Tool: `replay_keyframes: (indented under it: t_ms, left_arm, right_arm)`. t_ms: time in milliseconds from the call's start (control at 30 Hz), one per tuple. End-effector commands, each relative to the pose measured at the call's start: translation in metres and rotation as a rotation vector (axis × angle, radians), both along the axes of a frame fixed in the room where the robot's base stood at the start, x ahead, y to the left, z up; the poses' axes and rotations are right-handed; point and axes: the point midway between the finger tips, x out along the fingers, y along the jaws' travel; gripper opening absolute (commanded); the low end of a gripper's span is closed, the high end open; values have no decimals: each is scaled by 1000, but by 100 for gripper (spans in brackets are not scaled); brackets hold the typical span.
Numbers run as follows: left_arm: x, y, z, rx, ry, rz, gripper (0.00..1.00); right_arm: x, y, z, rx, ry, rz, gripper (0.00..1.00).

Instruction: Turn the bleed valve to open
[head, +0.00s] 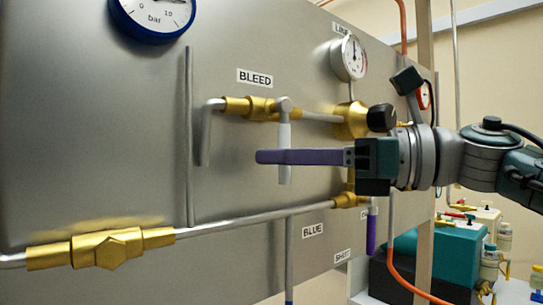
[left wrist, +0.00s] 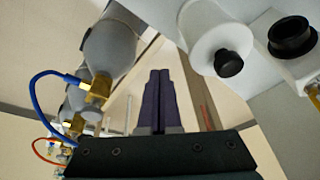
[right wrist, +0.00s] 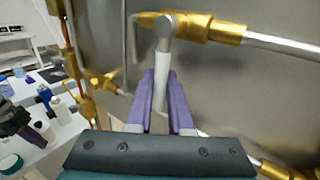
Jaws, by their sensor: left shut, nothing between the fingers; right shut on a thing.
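The bleed valve is a brass body (head: 260,107) under the BLEED label (head: 255,78) on the grey panel. Its pale grey lever (head: 284,136) hangs straight down from the pivot, across the horizontal pipe. My right gripper (head: 270,156) reaches in from the right, its purple fingers shut on the lower part of the lever; the lever's tip shows just below them. In the right wrist view the lever (right wrist: 160,68) runs down between the two fingers (right wrist: 160,95). My left gripper (left wrist: 159,80) shows only in the left wrist view, fingers together and empty, away from the valve.
A round gauge (head: 349,58) and a black knob (head: 382,117) sit right of the valve. A vertical rod (head: 189,140) stands to its left, and a pipe with a brass fitting (head: 108,247) crosses below. Grey cylinders (left wrist: 108,45) with hoses are beside my left gripper.

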Motion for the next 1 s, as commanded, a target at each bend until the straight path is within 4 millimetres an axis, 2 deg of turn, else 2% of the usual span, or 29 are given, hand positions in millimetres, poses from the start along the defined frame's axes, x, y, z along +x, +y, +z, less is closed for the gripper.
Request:
replay_keyframes:
  t_ms: [267,533,1000]
  left_arm:
    - [0,-2,-15,-8,0,5,0]
    - [0,-2,-32,-8,0,6,0]
    - [0,0,-34,-1,0,1,0]
  right_arm:
    - [3,-5,-2,-73,-54,-1,0]
    - [10,-14,1,-230,-168,-2,0]
    - [19,-27,10,-457,-331,-1,0]
